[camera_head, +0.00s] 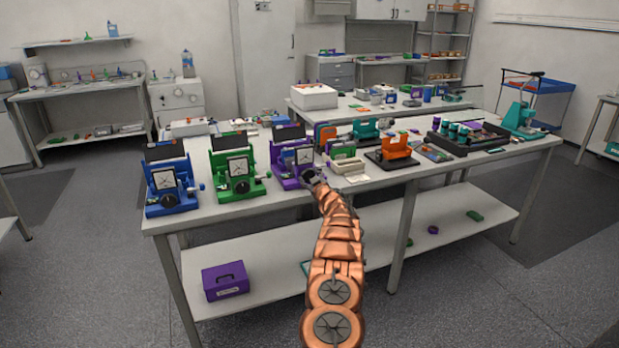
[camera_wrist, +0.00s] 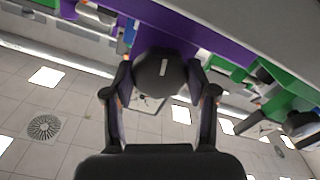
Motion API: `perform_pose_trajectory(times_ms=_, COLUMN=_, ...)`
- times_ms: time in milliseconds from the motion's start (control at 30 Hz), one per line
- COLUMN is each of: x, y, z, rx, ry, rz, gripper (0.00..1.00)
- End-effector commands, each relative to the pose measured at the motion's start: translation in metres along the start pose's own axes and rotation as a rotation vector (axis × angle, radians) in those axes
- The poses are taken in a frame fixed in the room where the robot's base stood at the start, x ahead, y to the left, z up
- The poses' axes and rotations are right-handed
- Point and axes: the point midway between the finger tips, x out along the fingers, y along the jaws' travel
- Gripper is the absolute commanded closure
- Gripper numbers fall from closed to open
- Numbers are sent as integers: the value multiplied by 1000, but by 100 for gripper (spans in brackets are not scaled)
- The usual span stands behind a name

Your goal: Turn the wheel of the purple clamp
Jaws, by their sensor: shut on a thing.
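The purple clamp (camera_head: 284,170) stands upright near the front edge of the table, with a square dial on its face. My gripper (camera_head: 313,179) is at its lower right side, in front of the table edge. In the wrist view, the clamp's dark round wheel (camera_wrist: 160,72) with a short white mark sits between my gripper's two fingers (camera_wrist: 160,92). The fingers are shut on the wheel from both sides. The purple body (camera_wrist: 228,45) of the clamp shows behind the wheel. In the head view my gripper hides most of the wheel.
A green clamp (camera_head: 238,172) and a blue clamp (camera_head: 168,187) stand to the left on the same table (camera_head: 230,212). A purple box (camera_head: 225,280) lies on the lower shelf.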

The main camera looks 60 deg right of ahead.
Motion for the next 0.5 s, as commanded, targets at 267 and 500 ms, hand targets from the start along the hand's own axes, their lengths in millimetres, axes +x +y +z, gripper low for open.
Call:
perform_pose_trajectory(times_ms=267, x=-1, y=1, z=1, rx=264, ry=-2, rz=2, gripper=78)
perform_pose_trajectory(times_ms=500, x=-1, y=0, z=1, rx=491, ry=-2, rz=2, gripper=78)
